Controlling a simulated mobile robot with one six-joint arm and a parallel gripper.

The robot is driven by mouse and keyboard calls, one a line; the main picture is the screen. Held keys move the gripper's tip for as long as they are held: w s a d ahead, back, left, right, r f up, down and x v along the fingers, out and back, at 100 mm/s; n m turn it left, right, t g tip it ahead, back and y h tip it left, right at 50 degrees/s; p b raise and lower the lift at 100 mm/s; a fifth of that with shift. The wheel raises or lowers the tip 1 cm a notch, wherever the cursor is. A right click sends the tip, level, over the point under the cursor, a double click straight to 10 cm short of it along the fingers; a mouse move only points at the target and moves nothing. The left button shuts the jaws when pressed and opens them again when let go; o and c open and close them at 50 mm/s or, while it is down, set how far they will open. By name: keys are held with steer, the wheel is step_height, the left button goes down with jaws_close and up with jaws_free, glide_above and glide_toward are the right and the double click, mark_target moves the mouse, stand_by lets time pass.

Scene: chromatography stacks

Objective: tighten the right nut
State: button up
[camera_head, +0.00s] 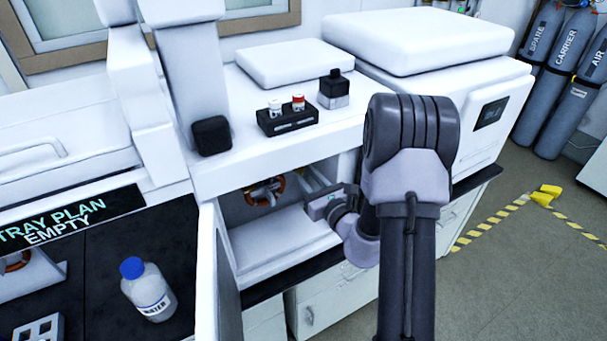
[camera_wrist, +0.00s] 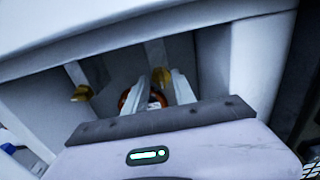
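In the wrist view two brass-coloured nuts show inside the open compartment: the left nut (camera_wrist: 82,93) is well to the left of my fingers, and the right nut (camera_wrist: 160,77) is ahead, in line with the gap between the fingertips. My gripper (camera_wrist: 161,84) has its two pale fingers apart, with a gap between them. I cannot tell whether either finger touches the right nut. An orange-brown coil (camera_wrist: 127,101) shows partly behind the left finger. In the head view my gripper (camera_head: 318,197) reaches into the compartment from the right, beside the coil (camera_head: 264,190); its fingertips are hard to make out.
The white compartment's upper edge (camera_wrist: 150,43) runs close above the fingers, and a side wall (camera_wrist: 250,70) stands to the right. A black vial rack (camera_head: 288,119) and a dark-capped bottle (camera_head: 334,90) stand on the ledge above. A blue-capped water bottle (camera_head: 148,290) stands at lower left.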

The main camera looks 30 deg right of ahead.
steer(key=shift+w, duration=1.05)
jaws_close()
steer(key=shift+m+p, duration=0.3)
steer(key=m+p, duration=0.2)
steer(key=m, duration=0.1)
steer(key=shift+r+m+p, duration=0.1)
steer(key=shift+m+p, duration=0.3)
steer(key=m+p, duration=0.4)
steer(key=m, duration=0.1)
steer(key=shift+d, duration=0.15)
steer(key=shift+f+m+p, duration=0.2)
steer(key=shift+m+p, duration=1)
steer(key=shift+m, duration=0.9)
steer(key=shift+f+m+p, duration=0.15)
steer(key=shift+m+p, duration=1)
steer(key=shift+m, duration=0.95)
